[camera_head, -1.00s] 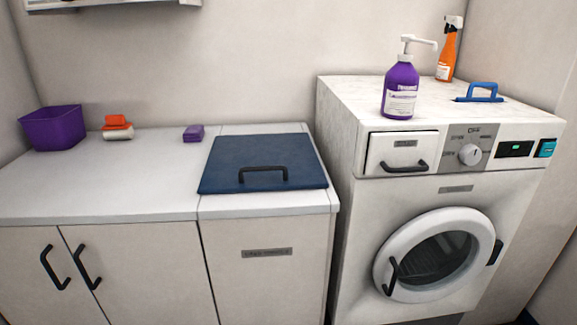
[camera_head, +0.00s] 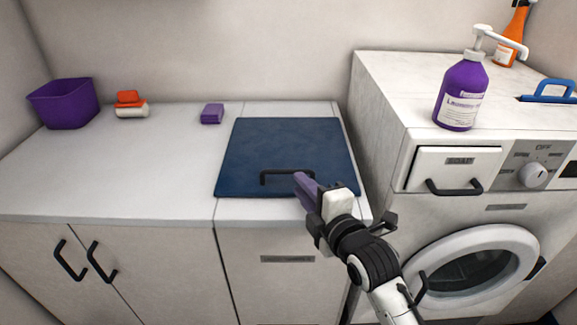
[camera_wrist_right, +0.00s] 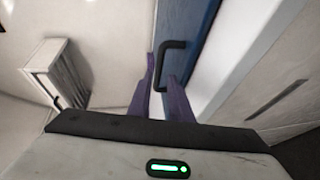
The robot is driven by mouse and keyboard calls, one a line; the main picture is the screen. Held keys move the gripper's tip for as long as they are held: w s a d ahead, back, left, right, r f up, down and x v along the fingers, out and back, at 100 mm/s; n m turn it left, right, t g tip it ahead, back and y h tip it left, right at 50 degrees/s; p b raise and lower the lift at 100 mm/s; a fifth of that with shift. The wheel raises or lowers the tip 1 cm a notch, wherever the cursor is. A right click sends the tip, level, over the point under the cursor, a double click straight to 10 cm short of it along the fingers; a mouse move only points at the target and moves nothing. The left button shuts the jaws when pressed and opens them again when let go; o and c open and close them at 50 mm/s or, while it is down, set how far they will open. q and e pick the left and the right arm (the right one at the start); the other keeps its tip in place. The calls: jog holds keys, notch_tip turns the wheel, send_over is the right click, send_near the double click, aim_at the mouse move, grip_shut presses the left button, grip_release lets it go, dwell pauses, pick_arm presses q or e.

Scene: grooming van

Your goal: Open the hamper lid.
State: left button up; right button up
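The hamper lid (camera_head: 285,145) is a flat dark blue panel lying closed on the counter section beside the washing machine. Its black bar handle (camera_head: 284,174) is near the front edge. My right gripper (camera_head: 301,180) reaches in from the lower right, its purple fingertips at the handle's right end. In the right wrist view the two fingers (camera_wrist_right: 161,80) are apart, with the handle (camera_wrist_right: 160,70) at their tips, partly hidden by one finger. I cannot tell whether they touch it. My left gripper is not in view.
The white washing machine (camera_head: 395,110) stands higher, right of the lid, with a purple pump bottle (camera_head: 462,95) on top. On the counter (camera_head: 110,180) are a purple bin (camera_head: 64,104), a purple block (camera_head: 212,114) and an orange-and-white item (camera_head: 130,104). The front counter is clear.

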aim_at(290, 173)
jog(key=x, duration=0.8)
jog(key=shift+a+r, duration=0.1)
jog(key=shift+s, duration=0.1)
grip_shut()
